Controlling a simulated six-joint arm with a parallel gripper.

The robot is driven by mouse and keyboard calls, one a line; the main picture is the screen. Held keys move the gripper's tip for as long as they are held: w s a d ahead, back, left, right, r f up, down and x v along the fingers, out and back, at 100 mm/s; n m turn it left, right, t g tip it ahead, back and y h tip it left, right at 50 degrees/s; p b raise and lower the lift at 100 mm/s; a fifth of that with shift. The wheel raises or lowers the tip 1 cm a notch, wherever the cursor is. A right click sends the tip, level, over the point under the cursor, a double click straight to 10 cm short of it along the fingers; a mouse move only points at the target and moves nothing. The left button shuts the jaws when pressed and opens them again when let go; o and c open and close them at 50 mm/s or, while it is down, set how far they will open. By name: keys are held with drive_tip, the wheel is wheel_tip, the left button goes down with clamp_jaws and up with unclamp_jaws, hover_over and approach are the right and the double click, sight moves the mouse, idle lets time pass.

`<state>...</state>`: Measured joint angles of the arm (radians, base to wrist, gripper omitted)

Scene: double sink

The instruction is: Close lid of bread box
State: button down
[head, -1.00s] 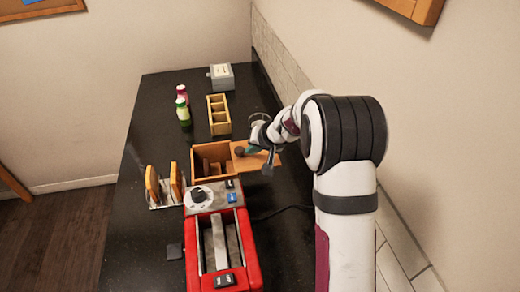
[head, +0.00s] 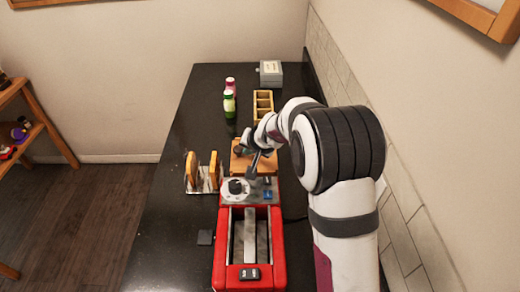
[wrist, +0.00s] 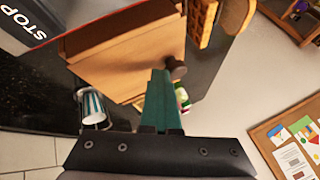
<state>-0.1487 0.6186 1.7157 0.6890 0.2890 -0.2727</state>
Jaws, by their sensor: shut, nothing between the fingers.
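The wooden bread box (head: 238,166) sits on the black counter behind the red toaster, partly hidden by my arm. Its flat wooden lid, with a dark round knob (head: 240,150), now lies over the box opening. I cannot tell whether it is fully flush. In the wrist view the lid and box (wrist: 125,50) fill the upper middle, with the knob (wrist: 176,68) near the fingertips. My gripper (head: 254,170) is shut and empty, at the lid's right part. Its green fingers (wrist: 160,78) show close together beside the knob; contact is unclear.
The red toaster (head: 277,250) stands in front of the box, a toast rack (head: 203,184) to its left. Bottles (head: 229,104), a divided wooden tray (head: 263,102) and a grey box (head: 271,74) stand behind. A striped cup (wrist: 93,108) is near the gripper.

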sight(262, 166)
drive_tip(key=shift+a, duration=0.35)
drive_tip(key=shift+d, duration=0.1)
drive_tip(key=d, duration=0.1)
drive_tip(key=s+d, duration=0.1)
drive_tip(key=d, duration=0.2)
drive_tip(key=shift+s+d, duration=0.1)
drive_tip(key=shift+s, duration=0.3)
drive_tip(key=v, duration=1)
drive_tip(key=s+d+m+g+h, duration=0.1)
drive_tip(key=s+g, duration=0.6)
drive_tip(key=s, duration=2.6)
drive_tip(key=shift+s+d+r+m, duration=0.2)
drive_tip(key=shift+s+d+m, duration=0.15)
drive_tip(key=shift+d, duration=0.3)
